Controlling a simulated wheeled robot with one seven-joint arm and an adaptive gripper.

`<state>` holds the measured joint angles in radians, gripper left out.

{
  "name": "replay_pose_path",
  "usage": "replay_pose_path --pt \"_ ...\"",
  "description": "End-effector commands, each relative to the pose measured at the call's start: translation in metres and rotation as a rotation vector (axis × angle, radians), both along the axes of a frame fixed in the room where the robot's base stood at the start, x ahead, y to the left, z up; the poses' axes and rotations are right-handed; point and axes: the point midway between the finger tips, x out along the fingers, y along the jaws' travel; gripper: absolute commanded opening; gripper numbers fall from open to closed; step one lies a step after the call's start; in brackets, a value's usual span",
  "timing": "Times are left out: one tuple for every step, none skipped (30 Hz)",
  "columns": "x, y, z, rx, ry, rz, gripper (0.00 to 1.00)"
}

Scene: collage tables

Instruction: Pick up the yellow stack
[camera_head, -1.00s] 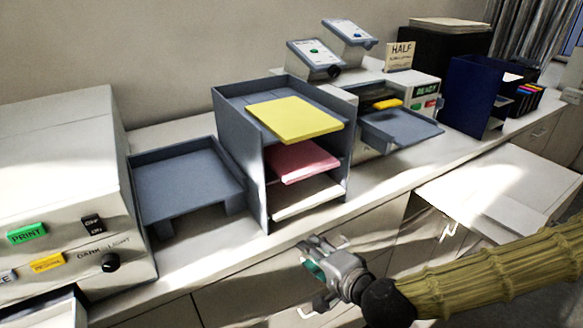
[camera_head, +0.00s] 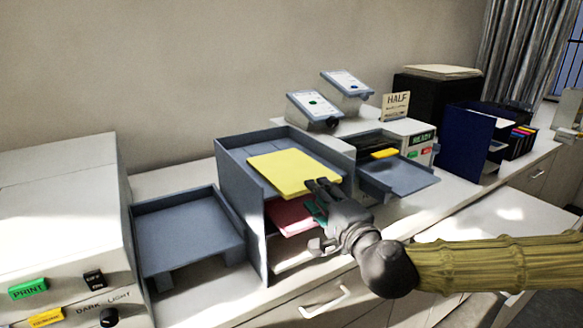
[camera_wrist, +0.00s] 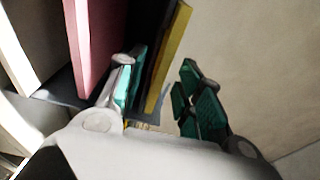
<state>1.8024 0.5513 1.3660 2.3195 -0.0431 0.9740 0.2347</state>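The yellow stack (camera_head: 292,172) lies flat on the top shelf of a grey tiered tray (camera_head: 243,205), its front edge sticking out. My gripper (camera_head: 318,205) is at the stack's front right edge. In the wrist view, my gripper (camera_wrist: 160,92) is open, with the edge of the yellow stack (camera_wrist: 168,58) between its green-padded fingers. Gaps show on both sides of the stack, so the fingers do not appear closed on it. My gripper hides part of the pink stack (camera_head: 290,217) on the shelf below; it also shows in the wrist view (camera_wrist: 92,45).
An empty grey tray (camera_head: 188,235) stands left of the tiers, beside a white machine (camera_head: 60,210). Right of the tiers is a machine with a grey output tray (camera_head: 402,175) and a yellow piece on it. A blue holder (camera_head: 468,140) stands farther right.

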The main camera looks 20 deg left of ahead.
Motion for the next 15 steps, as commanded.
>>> replay_pose_path --pt "0.001 0.001 0.001 0.000 0.000 0.000 0.36" --pt "0.002 0.002 0.001 0.000 0.000 0.000 0.36" --pt "0.004 0.004 0.002 0.001 0.001 0.000 0.36" --pt "0.006 0.005 0.003 0.000 0.001 0.000 0.36" --pt "0.009 0.007 0.004 0.001 0.002 -0.001 0.36" --pt "0.012 0.010 0.005 0.001 0.002 -0.001 0.36" --pt "0.015 0.012 0.006 0.001 0.002 -0.001 0.36" --pt "0.017 0.015 0.006 0.001 0.001 -0.001 0.36" --pt "0.021 0.018 0.007 0.000 0.001 -0.001 0.36" --pt "0.023 0.020 0.007 0.000 0.001 -0.001 0.36" --pt "0.025 0.022 0.007 0.000 0.001 -0.001 0.36" --pt "0.029 0.026 0.006 0.000 0.001 -0.001 0.36" --pt "0.032 0.028 0.006 -0.001 0.002 -0.001 0.36" --pt "0.033 0.030 0.005 0.000 0.003 0.000 0.36" --pt "0.035 0.032 0.005 0.001 0.002 0.000 0.36"
